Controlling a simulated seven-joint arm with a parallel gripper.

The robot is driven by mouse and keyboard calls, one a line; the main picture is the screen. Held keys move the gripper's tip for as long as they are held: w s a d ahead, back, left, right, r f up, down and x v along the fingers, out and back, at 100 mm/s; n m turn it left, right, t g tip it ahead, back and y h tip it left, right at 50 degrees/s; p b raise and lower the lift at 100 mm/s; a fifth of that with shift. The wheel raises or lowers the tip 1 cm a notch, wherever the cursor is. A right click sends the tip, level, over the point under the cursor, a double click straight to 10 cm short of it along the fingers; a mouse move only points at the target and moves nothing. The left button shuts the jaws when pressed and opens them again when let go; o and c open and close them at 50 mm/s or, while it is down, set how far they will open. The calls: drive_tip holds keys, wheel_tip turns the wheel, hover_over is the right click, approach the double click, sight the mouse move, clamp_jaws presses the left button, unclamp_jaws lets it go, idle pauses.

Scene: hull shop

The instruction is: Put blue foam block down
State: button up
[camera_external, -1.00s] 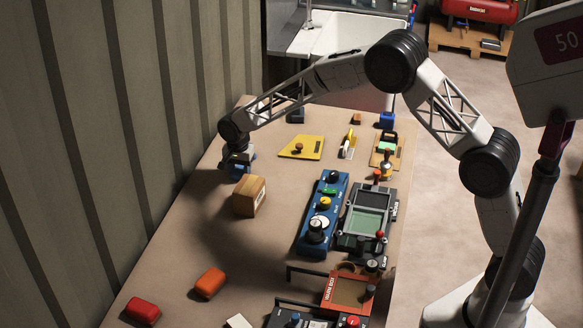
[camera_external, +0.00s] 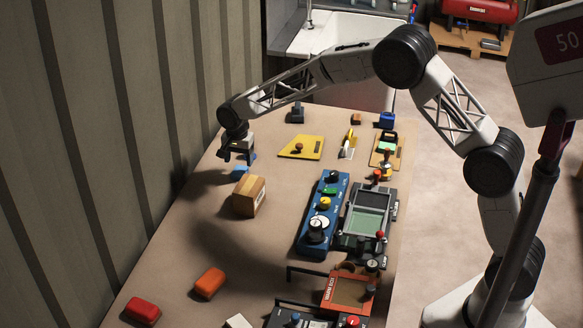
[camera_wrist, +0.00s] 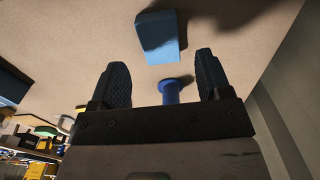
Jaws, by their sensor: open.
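The blue foam block (camera_external: 240,172) lies on the table near the wall side, just behind the cardboard box. My gripper (camera_external: 237,160) is above it, open and apart from it. In the wrist view a blue block (camera_wrist: 160,36) lies on the tabletop, partly in shadow, beyond the tips of my spread fingers (camera_wrist: 163,62). Nothing is held between the fingers. A blue round-topped piece (camera_wrist: 170,90) shows between the finger bases in the wrist view; I cannot tell what it is.
The cardboard box (camera_external: 249,196) stands close in front of the block. A yellow plate (camera_external: 301,147) and blue control panel (camera_external: 323,213) are to the right. Orange (camera_external: 210,283) and red (camera_external: 142,311) blocks lie nearer. The corrugated wall (camera_external: 110,130) runs along the left.

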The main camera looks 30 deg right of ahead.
sight(241, 170)
wheel_tip(241, 170, up, 8)
drive_tip(key=shift+f, duration=0.2)
idle(0.6)
idle(0.4)
drive_tip(key=s+d+r+n, duration=0.1)
drive_tip(key=s+d+r, duration=0.55)
drive_tip(key=d, duration=0.25)
drive_tip(key=s+d+r+n+t, duration=0.1)
drive_tip(key=s+d+r+n, duration=0.1)
drive_tip(key=s+d+r, duration=0.6)
drive_tip(key=s+d+r+n, duration=0.1)
drive_tip(key=s+d+r, duration=0.4)
drive_tip(key=d, duration=0.5)
drive_tip(key=s+d+f+n, duration=0.1)
drive_tip(key=s+d, duration=0.4)
drive_tip(key=s, duration=0.6)
drive_tip(key=s+d+f+n+t, duration=0.1)
drive_tip(key=s+d, duration=0.5)
drive_tip(key=s, duration=0.6)
drive_tip(key=s+d+f+n, duration=0.2)
drive_tip(key=s+d, duration=0.4)
drive_tip(key=s, duration=0.5)
drive_tip(key=shift+s+f+n+t, duration=0.3)
drive_tip(key=shift+f+n, duration=0.05)
drive_tip(key=shift+n, duration=0.05)
